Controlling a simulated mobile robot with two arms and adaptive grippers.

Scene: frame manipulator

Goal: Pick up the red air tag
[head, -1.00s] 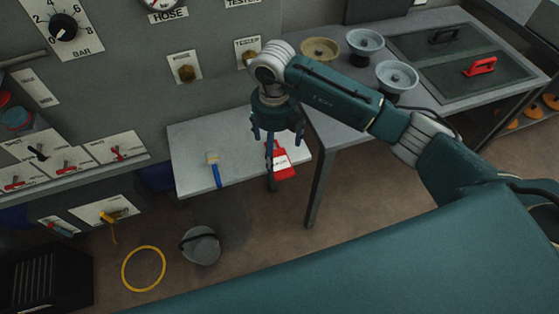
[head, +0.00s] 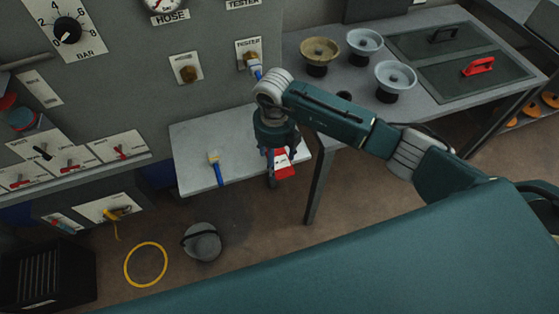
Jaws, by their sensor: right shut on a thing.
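The red air tag (head: 284,170), red with a white label area, is at the right end of the low grey shelf (head: 190,137). The gripper hides part of the tag, and I cannot tell whether the tag is clear of the shelf. My left gripper is not in view.
A blue-handled brush (head: 216,172) lies on the shelf left of the gripper. A panel with gauges and switches rises behind. A bucket (head: 202,243) and yellow ring (head: 146,264) are on the floor.

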